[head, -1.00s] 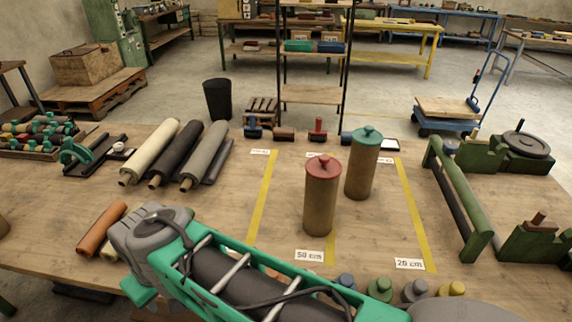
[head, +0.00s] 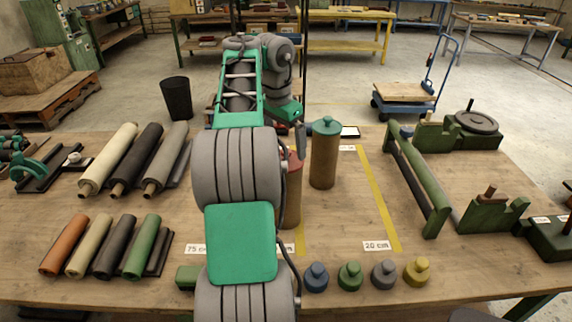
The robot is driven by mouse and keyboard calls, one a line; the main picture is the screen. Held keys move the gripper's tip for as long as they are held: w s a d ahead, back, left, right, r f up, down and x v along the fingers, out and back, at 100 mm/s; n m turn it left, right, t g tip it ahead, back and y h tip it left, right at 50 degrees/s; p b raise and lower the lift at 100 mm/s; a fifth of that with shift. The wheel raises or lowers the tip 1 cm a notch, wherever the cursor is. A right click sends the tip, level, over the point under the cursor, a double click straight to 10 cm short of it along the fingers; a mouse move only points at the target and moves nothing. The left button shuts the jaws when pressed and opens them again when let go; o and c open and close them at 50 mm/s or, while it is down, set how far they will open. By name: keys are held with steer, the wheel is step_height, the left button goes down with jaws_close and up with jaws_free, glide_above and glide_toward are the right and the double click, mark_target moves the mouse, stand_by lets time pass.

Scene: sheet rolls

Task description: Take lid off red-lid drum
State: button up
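The red-lid drum (head: 293,200) stands upright on the table, brown-sided. Its left part is hidden behind my arm. Only the right edge of its red lid (head: 296,160) shows, so I cannot see the lid's knob. A green-lid drum (head: 324,160) stands just behind it to the right, upright with its lid on. My arm reaches forward over the table and bends down at the far end. My gripper (head: 301,140) shows only as a small grey part above and behind the red lid. Its fingers are too hidden to tell their opening or any contact.
Several rolls lie at the left, in a back group (head: 110,158) and a front group (head: 88,250). Several small knobbed weights (head: 350,276) line the front edge. A green roller stand (head: 415,180) is at the right. Table is clear around the 20 cm label (head: 377,246).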

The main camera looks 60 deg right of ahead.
mark_target(286, 150)
step_height(286, 150, down, 4)
steer(key=shift+s+d+f+b, duration=0.1)
steer(key=shift+d+b, duration=0.05)
steer(key=shift+b, duration=1.1)
steer(key=shift+r, duration=0.2)
steer(key=shift+c, duration=0.4)
steer(key=c, duration=0.9)
